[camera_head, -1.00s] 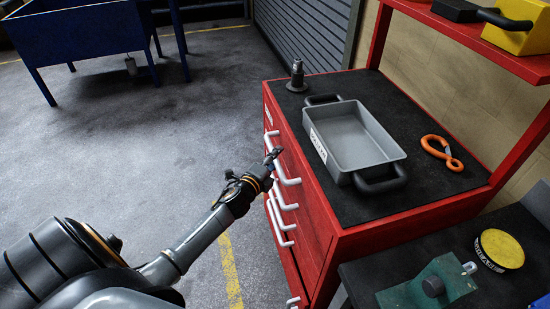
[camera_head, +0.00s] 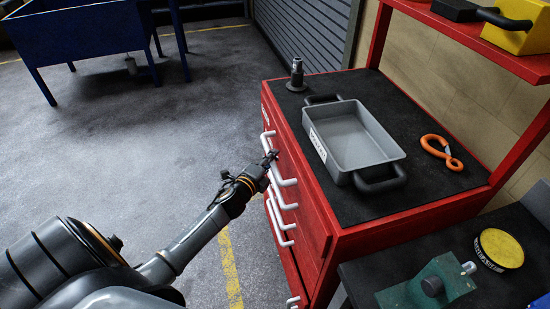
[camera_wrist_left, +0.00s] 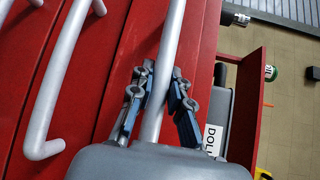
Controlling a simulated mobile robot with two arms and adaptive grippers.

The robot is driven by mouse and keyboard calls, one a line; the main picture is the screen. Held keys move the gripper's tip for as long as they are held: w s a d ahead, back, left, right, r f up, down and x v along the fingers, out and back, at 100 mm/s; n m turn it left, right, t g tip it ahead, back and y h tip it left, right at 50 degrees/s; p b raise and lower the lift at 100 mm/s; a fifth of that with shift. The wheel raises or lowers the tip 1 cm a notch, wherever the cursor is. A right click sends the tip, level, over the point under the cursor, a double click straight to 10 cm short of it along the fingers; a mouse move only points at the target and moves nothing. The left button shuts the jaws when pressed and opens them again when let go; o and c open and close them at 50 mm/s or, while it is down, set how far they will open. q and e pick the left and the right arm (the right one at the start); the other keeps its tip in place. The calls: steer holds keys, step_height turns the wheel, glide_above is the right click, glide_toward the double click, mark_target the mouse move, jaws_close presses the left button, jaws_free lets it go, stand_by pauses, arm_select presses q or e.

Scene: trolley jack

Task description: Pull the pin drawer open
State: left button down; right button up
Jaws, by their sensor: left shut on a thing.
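The top drawer (camera_head: 300,172) of the red cabinet has a white bar handle (camera_head: 284,180) and stands slightly out from the cabinet front. My left gripper (camera_head: 270,158) is shut on this handle near its far end. In the left wrist view the handle (camera_wrist_left: 172,40) runs between the two blue-padded fingers of the gripper (camera_wrist_left: 158,88). The inside of the drawer is not visible. My right gripper is in neither view.
A grey tray (camera_head: 360,135) with black handles, a dark fitting (camera_head: 297,78) and an orange hook (camera_head: 440,150) rest on the cabinet top. Lower handles (camera_head: 279,222) sit below. The floor (camera_head: 150,150) left of the cabinet is clear. A blue table (camera_head: 85,40) stands at the back left.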

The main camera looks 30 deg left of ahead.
arm_select(q)
steer(key=s+a, duration=2)
steer(key=s, duration=0.4)
steer(key=shift+a, duration=0.3)
steer(key=shift+s, duration=0.1)
steer(key=c, duration=1.3)
jaws_free()
steer(key=shift+o, duration=0.2)
steer(key=s+d+r, duration=0.1)
steer(key=s, duration=1)
steer(key=shift+s+r, duration=0.35)
steer(key=shift+s, duration=0.05)
